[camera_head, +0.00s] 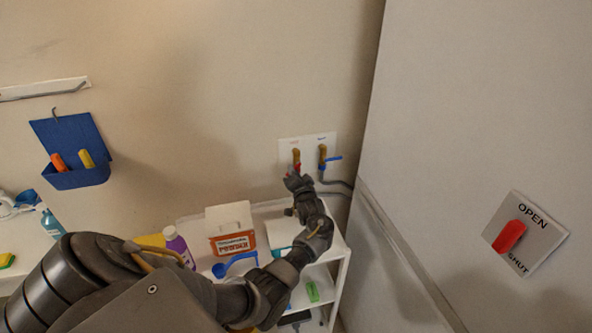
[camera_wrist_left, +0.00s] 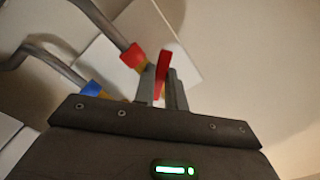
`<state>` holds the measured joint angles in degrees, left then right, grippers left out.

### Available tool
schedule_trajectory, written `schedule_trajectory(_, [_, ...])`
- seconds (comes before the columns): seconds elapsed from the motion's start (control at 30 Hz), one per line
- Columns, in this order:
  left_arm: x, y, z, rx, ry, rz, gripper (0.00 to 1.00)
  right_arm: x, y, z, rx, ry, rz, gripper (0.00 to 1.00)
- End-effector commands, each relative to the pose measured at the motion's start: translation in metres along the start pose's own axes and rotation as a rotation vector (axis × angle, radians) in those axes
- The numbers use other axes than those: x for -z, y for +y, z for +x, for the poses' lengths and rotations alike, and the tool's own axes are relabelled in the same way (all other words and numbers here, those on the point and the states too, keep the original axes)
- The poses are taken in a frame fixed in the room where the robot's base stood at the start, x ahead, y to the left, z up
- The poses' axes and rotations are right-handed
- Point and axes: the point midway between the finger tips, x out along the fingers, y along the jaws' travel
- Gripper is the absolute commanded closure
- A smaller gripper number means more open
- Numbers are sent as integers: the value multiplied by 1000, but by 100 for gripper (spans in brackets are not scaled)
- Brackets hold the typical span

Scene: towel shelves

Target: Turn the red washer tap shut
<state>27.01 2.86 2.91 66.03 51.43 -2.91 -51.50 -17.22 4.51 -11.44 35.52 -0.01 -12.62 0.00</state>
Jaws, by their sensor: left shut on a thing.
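The red washer tap (camera_head: 297,166) is on a white wall plate (camera_head: 312,141), left of the blue-handled tap (camera_head: 331,158). My left gripper (camera_head: 293,179) reaches it from below and hides part of it. In the left wrist view, the red lever (camera_wrist_left: 162,72) stands between the two fingers of my left gripper (camera_wrist_left: 162,88), which are shut on it. The red collar and grey hose of this tap show beside the fingers, with the blue tap (camera_wrist_left: 92,89) lower left. My right gripper is not in view.
A white shelf unit (camera_head: 337,248) stands under the taps, with a box (camera_head: 231,229), a purple bottle (camera_head: 178,246) and a blue scoop (camera_head: 235,265). A panel marked OPEN and SHUT (camera_head: 545,240) with a red handle is on the right. A blue wall holder (camera_head: 75,140) hangs left.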

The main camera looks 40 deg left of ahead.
Motion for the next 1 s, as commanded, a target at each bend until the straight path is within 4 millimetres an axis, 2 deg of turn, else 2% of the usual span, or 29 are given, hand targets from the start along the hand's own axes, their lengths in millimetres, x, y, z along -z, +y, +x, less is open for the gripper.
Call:
schedule_trajectory(0.6, [3,-15,0,-1,-1,534,100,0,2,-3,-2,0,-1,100])
schedule_trajectory(1.0, [6,-19,0,-1,-2,697,100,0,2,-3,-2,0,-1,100])
